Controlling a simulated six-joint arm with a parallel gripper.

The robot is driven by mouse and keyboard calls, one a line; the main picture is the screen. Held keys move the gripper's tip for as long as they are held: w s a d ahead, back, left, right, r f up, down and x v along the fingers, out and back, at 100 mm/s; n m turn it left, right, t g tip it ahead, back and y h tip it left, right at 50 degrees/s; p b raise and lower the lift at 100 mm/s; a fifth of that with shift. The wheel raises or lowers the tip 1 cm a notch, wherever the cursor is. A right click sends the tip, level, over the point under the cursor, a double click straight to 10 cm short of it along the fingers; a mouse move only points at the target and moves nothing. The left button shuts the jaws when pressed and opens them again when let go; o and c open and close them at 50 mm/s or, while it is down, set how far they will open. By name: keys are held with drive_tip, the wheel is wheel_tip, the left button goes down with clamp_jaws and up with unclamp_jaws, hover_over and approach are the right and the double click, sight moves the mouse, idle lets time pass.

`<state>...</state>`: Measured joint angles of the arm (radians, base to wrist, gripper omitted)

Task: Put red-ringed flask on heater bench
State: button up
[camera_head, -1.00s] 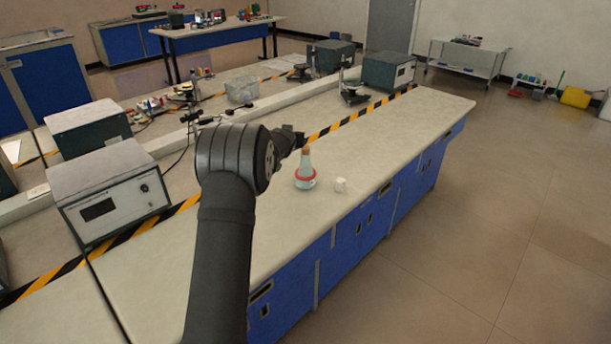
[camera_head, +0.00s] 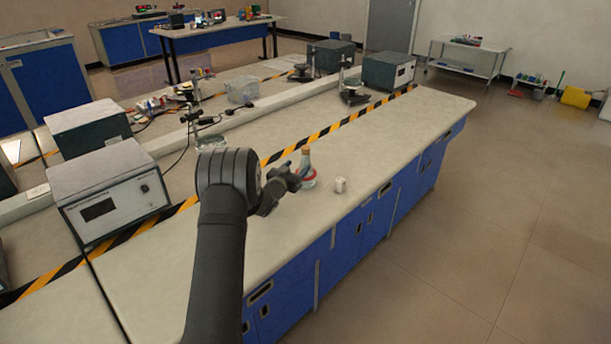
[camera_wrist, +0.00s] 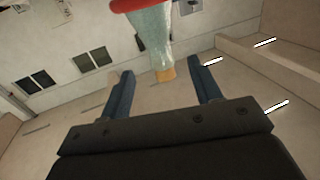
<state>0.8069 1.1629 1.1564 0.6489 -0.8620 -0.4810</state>
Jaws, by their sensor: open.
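The red-ringed flask (camera_head: 306,163) stands upright on the pale bench top, with a tan stopper and a red ring low on its body. My gripper (camera_head: 296,172) is at its left side and hides part of it. In the wrist view the flask (camera_wrist: 151,35) appears upside down, its stopper end between and just beyond the fingertips. My gripper (camera_wrist: 160,71) is open, with a gap on both sides of the neck. I cannot tell which surface is the heater bench.
A small white object (camera_head: 340,185) stands right of the flask. A grey box instrument (camera_head: 108,190) is at the left, and another (camera_head: 388,71) at the far end. The bench top right of the flask is mostly clear.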

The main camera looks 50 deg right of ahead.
sight(303, 162)
drive_tip(key=shift+w+d+f, duration=0.15)
drive_tip(key=shift+d+f, duration=0.45)
drive_tip(key=shift+f, duration=0.05)
drive_tip(key=shift+x, duration=3.2)
drive_tip(key=shift+c, duration=0.2)
drive_tip(key=shift+r, duration=0.1)
clamp_jaws()
